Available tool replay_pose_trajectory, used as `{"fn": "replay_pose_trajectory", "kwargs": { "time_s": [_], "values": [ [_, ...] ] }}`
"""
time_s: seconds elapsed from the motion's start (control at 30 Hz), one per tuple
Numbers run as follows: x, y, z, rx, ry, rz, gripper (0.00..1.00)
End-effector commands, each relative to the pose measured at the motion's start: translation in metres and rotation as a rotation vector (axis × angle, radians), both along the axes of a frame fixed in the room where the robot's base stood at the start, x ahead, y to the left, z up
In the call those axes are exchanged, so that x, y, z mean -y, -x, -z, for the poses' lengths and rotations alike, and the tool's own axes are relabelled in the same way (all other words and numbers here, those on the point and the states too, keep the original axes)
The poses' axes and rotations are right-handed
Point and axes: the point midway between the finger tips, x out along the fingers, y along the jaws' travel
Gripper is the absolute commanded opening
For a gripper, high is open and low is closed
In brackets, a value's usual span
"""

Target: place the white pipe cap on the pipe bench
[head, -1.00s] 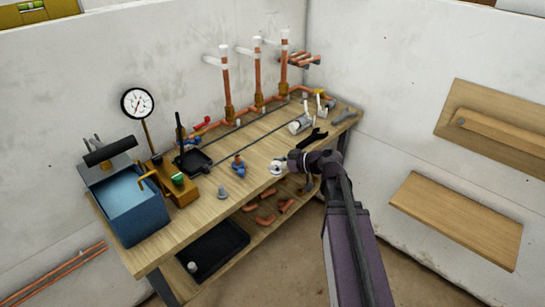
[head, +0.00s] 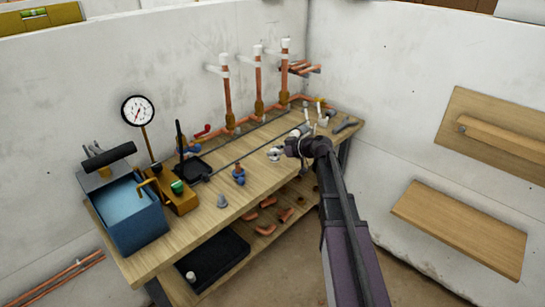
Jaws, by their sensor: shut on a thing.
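My gripper (head: 281,153) is over the right half of the wooden pipe bench (head: 255,183), reaching in from the lower right. It is shut on a small white round piece, which I take to be the white pipe cap (head: 273,155). The cap shows at the left end of the gripper, over the bench top. I cannot tell how high it is above the wood, or whether it touches it. The fingers are small and dark, and partly hidden by the wrist.
A blue box (head: 138,222), a pressure gauge (head: 138,111), a blue valve (head: 238,176) and a grey cone (head: 222,201) stand on the bench. Copper pipes (head: 227,97) with white tops rise behind. A black tray (head: 225,252) lies below. Bare wood shows at the front.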

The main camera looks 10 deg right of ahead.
Motion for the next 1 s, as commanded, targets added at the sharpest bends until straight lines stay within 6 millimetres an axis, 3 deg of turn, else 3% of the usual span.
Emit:
{"fn": "replay_pose_trajectory", "kwargs": {
  "time_s": [0.03, 0.2, 0.67, 1.0],
  "values": [
    [0.002, -0.012, 0.002, 0.000, 0.000, 0.000, 0.18],
    [0.003, -0.025, 0.002, 0.000, 0.000, 0.000, 0.18],
    [0.004, -0.026, 0.004, 0.000, 0.000, 0.001, 0.18],
    [0.005, -0.026, 0.028, 0.000, 0.000, 0.001, 0.18]
  ]
}}
